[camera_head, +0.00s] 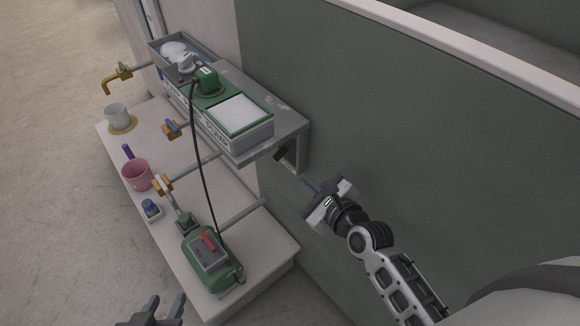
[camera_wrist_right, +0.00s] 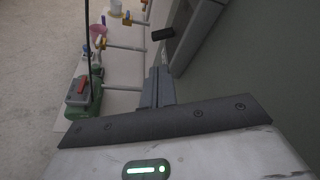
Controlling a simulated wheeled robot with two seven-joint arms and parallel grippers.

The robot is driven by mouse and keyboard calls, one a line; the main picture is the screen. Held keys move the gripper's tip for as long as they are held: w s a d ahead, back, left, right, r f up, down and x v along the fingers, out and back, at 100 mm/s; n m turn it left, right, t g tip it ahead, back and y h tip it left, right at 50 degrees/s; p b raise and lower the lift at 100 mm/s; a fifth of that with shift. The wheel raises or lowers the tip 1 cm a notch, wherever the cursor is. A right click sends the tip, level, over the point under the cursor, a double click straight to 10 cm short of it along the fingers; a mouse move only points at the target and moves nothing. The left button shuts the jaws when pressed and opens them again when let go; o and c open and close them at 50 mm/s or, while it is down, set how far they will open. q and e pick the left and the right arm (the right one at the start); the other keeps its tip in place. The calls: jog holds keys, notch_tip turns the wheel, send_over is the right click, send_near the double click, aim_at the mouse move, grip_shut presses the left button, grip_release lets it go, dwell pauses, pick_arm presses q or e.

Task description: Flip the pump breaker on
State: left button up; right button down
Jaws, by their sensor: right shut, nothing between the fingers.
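The white and green box lettered "PUMP" (camera_head: 218,136) sits on a grey shelf against the green wall. A small dark block (camera_head: 281,154) projects at the shelf's right end, below its top; it also shows in the right wrist view (camera_wrist_right: 162,34). I cannot tell if it is the breaker. A green pump (camera_head: 213,262) with a red lever (camera_head: 208,242) on its grey top stands below. My right gripper (camera_head: 308,183) is shut and empty, right of the dark block and apart from it. My left gripper (camera_head: 165,308) is open and empty at the bottom edge.
A green plug (camera_head: 207,79) with a black cable sits on the box. Brass taps (camera_head: 161,184) jut out at left. The wall right of the shelf is bare.

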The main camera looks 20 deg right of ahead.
aim_at(280, 154)
jog(key=b+x, duration=0.1)
jog(key=x, duration=0.8)
jog(key=shift+w+a+f, duration=0.1)
jog(key=shift+w+f, duration=0.05)
jog(key=shift+w, duration=0.2)
pick_arm(q)
jog(key=shift+w+f, duration=0.15)
pick_arm(e)
jog(key=shift+w, duration=0.1)
